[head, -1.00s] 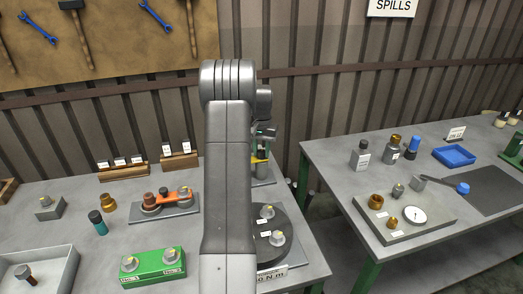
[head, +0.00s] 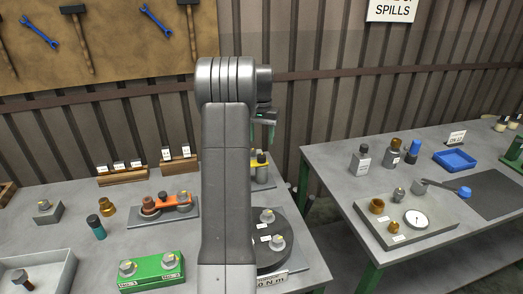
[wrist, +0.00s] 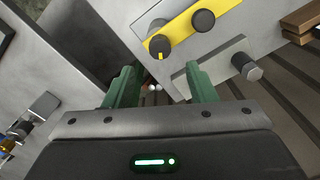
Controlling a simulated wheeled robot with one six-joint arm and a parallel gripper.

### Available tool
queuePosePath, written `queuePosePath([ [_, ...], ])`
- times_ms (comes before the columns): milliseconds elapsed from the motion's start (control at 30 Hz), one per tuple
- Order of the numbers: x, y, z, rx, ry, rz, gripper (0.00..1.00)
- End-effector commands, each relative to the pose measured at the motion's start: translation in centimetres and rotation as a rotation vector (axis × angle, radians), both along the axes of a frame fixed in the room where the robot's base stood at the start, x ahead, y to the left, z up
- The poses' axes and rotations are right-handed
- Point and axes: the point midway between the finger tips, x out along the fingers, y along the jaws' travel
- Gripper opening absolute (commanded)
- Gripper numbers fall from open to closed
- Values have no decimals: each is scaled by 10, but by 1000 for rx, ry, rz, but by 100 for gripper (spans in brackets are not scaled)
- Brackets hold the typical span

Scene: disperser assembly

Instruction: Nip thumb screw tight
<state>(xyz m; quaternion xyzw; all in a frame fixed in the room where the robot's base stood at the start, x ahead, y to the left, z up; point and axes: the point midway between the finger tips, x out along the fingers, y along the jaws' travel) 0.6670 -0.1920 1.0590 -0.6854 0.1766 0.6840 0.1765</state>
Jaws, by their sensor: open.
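A yellow bar (wrist: 195,25) on a grey plate carries two dark round knobs in the wrist view. One knob (wrist: 158,47) has a yellow mark; the other knob (wrist: 203,21) is plain black. A black-and-grey knurled piece (wrist: 246,66) lies at the side of a grey block. I cannot tell for sure which of these is the thumb screw. In the head view the yellow fixture (head: 254,164) is partly hidden behind my arm. My gripper (wrist: 160,78) has green fingers apart with nothing between them; in the head view it hangs above the fixture, apart from it.
A dark round plate (head: 265,247) with bolts is just right of my arm. A second bench (head: 330,168) stands across a gap.

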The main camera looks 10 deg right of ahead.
Motion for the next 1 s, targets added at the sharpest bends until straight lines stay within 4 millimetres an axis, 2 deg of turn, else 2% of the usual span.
queuePosePath([
  [33,0,0,11,-1,-4,0,51],
  [200,1,0,42,-1,-3,0,51],
  [400,0,0,60,0,-1,0,51],
  [800,0,0,60,0,0,0,51],
  [1000,0,0,42,1,3,0,51],
])
